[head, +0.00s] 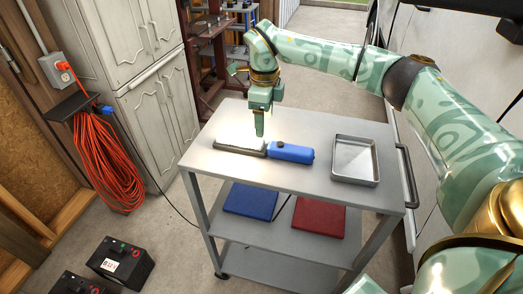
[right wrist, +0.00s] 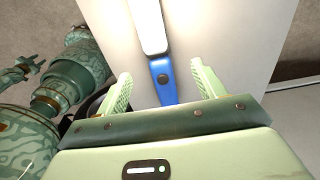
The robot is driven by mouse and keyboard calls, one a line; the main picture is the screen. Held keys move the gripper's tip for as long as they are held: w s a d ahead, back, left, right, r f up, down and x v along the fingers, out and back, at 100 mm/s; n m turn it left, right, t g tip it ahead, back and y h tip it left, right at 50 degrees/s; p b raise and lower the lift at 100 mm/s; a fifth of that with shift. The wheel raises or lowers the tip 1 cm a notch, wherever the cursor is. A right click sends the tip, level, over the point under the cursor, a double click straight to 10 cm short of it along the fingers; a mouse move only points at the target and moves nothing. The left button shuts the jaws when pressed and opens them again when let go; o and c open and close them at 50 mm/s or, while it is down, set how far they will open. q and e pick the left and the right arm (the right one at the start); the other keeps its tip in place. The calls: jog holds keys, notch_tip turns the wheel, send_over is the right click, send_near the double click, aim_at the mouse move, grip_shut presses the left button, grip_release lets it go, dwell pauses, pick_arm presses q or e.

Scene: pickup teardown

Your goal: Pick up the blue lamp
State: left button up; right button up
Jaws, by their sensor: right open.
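The blue lamp (head: 291,153) lies flat on the grey cart's top, its blue handle to the right and its lit, grey-framed head to the left. My right gripper (head: 260,128) points down just above the lamp, near where the head meets the handle. In the right wrist view, my right gripper (right wrist: 161,70) is open, with its fingers apart on either side of the lamp's blue handle (right wrist: 163,88). Nothing is held. The lamp's white lit head (right wrist: 148,25) extends beyond the fingers. My left gripper is not in view.
A metal tray (head: 355,178) sits at the right of the cart top (head: 215,170). A blue case (head: 250,200) and a red case (head: 318,217) lie on the shelf below. An orange cable (head: 105,165) hangs at left. Black boxes (head: 121,262) stand on the floor.

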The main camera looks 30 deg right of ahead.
aim_at(262, 142)
notch_tip(262, 142, down, 4)
jog(key=shift+r+b, duration=0.2)
jog(key=shift+b, duration=0.1)
jog(key=f, duration=0.1)
jog(key=f+b, duration=0.1)
jog(key=f, duration=0.3)
jog(key=shift+a+f+b, duration=0.15)
jog(key=shift+a+b, duration=0.15)
jog(key=shift+b, duration=0.1)
jog(key=shift+c, duration=0.9)
jog(key=c, duration=1.3)
jog(key=shift+o, duration=0.2)
jog(key=shift+r, duration=0.3)
